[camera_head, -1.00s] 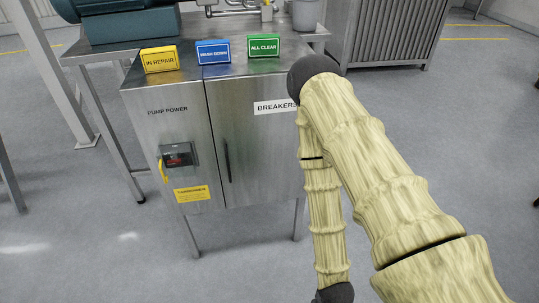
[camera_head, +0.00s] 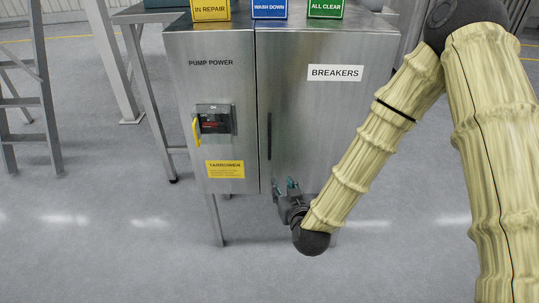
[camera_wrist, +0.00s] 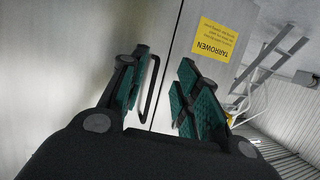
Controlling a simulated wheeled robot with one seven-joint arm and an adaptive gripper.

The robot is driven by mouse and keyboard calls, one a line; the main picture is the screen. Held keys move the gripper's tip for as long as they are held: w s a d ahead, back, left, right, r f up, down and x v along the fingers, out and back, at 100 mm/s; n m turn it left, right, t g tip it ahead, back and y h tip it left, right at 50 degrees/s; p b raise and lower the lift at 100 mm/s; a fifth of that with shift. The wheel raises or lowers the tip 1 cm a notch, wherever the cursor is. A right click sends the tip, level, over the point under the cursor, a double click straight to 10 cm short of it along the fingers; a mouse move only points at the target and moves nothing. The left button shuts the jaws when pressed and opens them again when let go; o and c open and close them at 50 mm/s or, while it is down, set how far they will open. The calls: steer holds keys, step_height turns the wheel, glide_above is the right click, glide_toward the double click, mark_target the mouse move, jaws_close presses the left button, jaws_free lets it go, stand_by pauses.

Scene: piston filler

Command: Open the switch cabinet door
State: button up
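The grey metal switch cabinet has a right-hand door (camera_head: 315,120) labelled BREAKERS, which is shut against the left-hand panel (camera_head: 215,85) labelled PUMP POWER. A dark vertical handle (camera_head: 269,136) sits on the door near the seam. My gripper (camera_head: 287,186) is in front of the door's lower part, just below and right of the handle. In the wrist view my gripper (camera_wrist: 165,92) is open, with green-padded fingers apart. The handle (camera_wrist: 152,90) shows between them, nearer the left finger. I see no clear contact with it.
A red and black switch (camera_head: 214,121) with a yellow lever sits on the left panel, above a yellow label (camera_head: 225,169). IN REPAIR (camera_head: 210,9), WASH DOWN (camera_head: 269,9) and ALL CLEAR (camera_head: 326,8) signs stand on top. The floor in front is clear.

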mark_target(270, 140)
steer(key=w+a+r+t+b, duration=0.2)
steer(key=w+r+t+b, duration=0.15)
steer(key=r, duration=0.35)
steer(key=x, duration=1.1)
steer(key=shift+w+r, duration=0.15)
steer(key=shift+w, duration=0.05)
jaws_close()
